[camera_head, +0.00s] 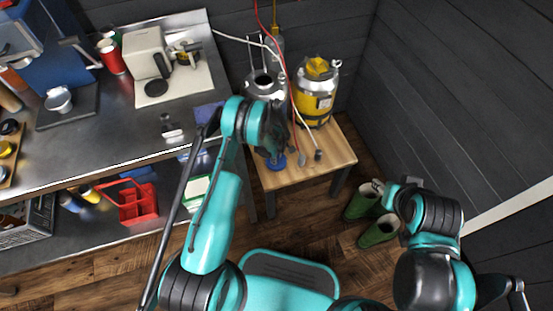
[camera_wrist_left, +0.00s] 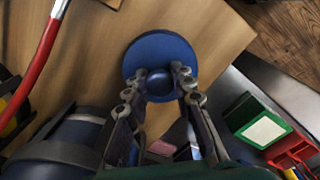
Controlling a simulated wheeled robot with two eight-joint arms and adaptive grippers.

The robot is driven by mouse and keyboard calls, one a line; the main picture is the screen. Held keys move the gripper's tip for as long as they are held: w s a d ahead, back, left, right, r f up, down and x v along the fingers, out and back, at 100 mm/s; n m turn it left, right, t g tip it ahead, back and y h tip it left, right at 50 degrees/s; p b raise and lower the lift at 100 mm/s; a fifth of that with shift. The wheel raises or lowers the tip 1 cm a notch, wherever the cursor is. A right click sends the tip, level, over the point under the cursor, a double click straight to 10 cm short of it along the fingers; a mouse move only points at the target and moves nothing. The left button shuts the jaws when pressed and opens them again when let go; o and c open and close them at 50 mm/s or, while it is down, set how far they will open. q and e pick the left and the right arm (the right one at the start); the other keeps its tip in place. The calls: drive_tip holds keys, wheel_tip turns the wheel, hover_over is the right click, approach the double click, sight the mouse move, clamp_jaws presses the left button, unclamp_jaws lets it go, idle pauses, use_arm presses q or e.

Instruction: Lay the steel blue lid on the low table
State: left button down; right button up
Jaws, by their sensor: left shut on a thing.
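The steel blue lid (camera_head: 277,162) is a round blue disc with a knob; it shows whole in the left wrist view (camera_wrist_left: 162,45). My left gripper (camera_head: 274,150) is shut on the lid's knob, one finger on each side. The lid lies flat at the left part of the low wooden table (camera_head: 305,174), also in the left wrist view (camera_wrist_left: 215,30). I cannot tell whether it touches the top or hangs just above. My right gripper (camera_head: 517,293) is partly cut off at the lower right, and its jaws are unclear.
A steel vessel (camera_head: 264,84) and a yellow keg (camera_head: 316,95) stand at the table's back, with hoses and small fittings near them. The steel counter (camera_head: 115,125) is on the left, with a red carrier (camera_head: 138,205) below. Green boots (camera_head: 378,230) stand on the floor at right.

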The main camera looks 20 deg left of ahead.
use_arm(q)
drive_tip(key=shift+f, duration=0.65)
use_arm(e)
drive_tip(key=shift+f, duration=0.3)
use_arm(q)
drive_tip(key=c, duration=1.3)
unclamp_jaws()
